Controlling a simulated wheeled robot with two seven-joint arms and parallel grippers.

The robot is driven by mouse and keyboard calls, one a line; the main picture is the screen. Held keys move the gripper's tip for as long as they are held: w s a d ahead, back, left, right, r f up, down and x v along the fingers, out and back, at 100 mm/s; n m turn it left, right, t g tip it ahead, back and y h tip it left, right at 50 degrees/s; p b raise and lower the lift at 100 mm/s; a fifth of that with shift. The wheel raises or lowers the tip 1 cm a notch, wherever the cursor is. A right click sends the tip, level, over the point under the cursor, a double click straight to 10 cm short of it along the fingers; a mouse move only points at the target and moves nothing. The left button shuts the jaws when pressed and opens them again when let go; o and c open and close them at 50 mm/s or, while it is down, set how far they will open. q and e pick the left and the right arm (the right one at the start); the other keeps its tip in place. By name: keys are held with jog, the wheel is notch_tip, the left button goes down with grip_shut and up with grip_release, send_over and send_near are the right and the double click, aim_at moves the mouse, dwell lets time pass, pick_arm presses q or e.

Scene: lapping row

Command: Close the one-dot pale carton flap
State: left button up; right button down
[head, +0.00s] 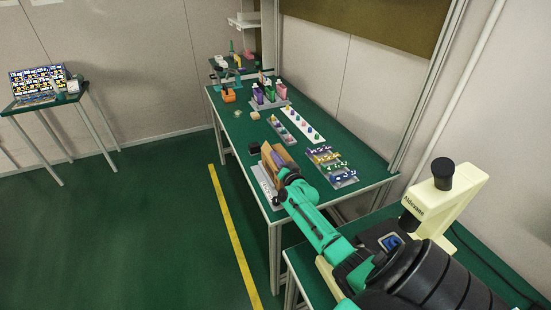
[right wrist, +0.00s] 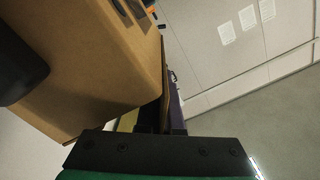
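A brown cardboard carton (head: 286,156) stands near the front left edge of the green table. Its large brown side fills the upper left of the right wrist view (right wrist: 100,75), with a thin flap-like edge (right wrist: 166,85) upright at its right end. I cannot make out any dot marks. My right gripper (head: 277,162) is at the carton, its arm reaching in from the lower right. In the right wrist view its dark body (right wrist: 155,150) lies close below the carton; its fingers are hard to make out, so opening and contact are unclear. My left gripper is not in view.
A pale flat tray (head: 265,185) lies left of the carton, with a black block (head: 254,147) behind. A rack of small coloured parts (head: 331,165) stands close on the right. A white strip with pegs (head: 296,124) and bottles (head: 270,94) are farther back. A cream press (head: 445,200) stands front right.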

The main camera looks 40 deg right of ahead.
jog(key=shift+d+f+m+b, duration=0.2)
jog(key=shift+f+m+b, duration=0.2)
jog(key=shift+m, duration=0.4)
jog(key=shift+s+d+m, duration=0.1)
jog(key=shift+d+m, duration=0.05)
jog(key=shift+m, duration=0.65)
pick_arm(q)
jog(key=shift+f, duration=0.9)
pick_arm(e)
jog(key=c, duration=1.1)
grip_release()
jog(key=shift+o, duration=0.2)
